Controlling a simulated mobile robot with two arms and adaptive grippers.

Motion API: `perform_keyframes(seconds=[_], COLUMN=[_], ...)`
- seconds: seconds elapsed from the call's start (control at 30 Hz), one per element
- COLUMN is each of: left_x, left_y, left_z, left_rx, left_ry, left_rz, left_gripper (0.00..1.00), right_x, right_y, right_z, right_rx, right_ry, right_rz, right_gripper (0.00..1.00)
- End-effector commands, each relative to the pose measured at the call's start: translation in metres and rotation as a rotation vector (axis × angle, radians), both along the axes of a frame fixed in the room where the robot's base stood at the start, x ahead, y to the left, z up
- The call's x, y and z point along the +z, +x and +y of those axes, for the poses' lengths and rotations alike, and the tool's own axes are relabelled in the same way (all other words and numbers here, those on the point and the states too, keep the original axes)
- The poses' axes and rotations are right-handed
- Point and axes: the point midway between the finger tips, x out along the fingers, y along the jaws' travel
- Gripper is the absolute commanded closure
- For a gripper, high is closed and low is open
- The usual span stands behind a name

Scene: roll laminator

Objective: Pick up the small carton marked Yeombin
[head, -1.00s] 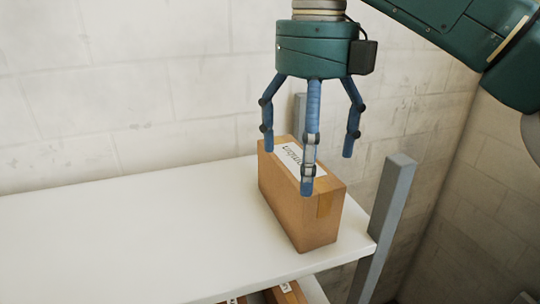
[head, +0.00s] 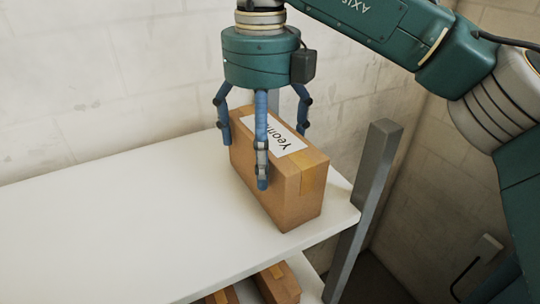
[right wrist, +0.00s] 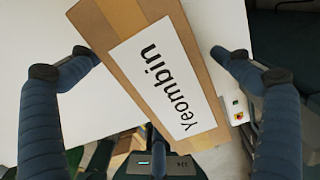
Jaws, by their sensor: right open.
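The small carton marked Yeombin (head: 292,195) is a brown cardboard box with a white label on top. It stands on the white shelf near its right end. In the right wrist view the carton (right wrist: 112,18) lies between the spread fingers, with the label "Yeombin" readable. My right gripper (head: 262,150), with blue fingers, points down over the carton. It is open, with fingers around the carton's upper part; one finger hangs in front of it. I cannot tell whether any finger touches it. My left gripper is not in view.
The white shelf (head: 120,220) is bare to the left of the carton. A grey post (head: 367,190) rises at the shelf's right corner. More brown cartons (head: 278,284) sit on a lower level. A block wall (head: 100,80) stands close behind.

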Motion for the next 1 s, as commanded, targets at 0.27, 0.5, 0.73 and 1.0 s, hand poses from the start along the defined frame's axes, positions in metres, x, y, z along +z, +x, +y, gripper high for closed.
perform_keyframes(seconds=[0.27, 0.5, 0.73, 1.0], left_x=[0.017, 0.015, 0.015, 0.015], left_y=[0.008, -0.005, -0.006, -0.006], left_z=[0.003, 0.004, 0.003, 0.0], left_rx=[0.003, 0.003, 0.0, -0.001], left_ry=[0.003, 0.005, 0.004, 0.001], left_rz=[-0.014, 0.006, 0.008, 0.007], left_gripper=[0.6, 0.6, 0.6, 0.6], right_x=[-0.03, -0.031, -0.031, -0.03], right_y=[-0.001, -0.001, -0.001, -0.001], right_z=[0.001, 0.001, 0.002, 0.002], right_rx=[0.001, 0.001, 0.001, 0.001], right_ry=[0.001, 0.001, 0.001, 0.002], right_rz=[0.001, -0.001, 0.001, -0.001], right_gripper=[0.0, 0.04, 0.5, 0.67])
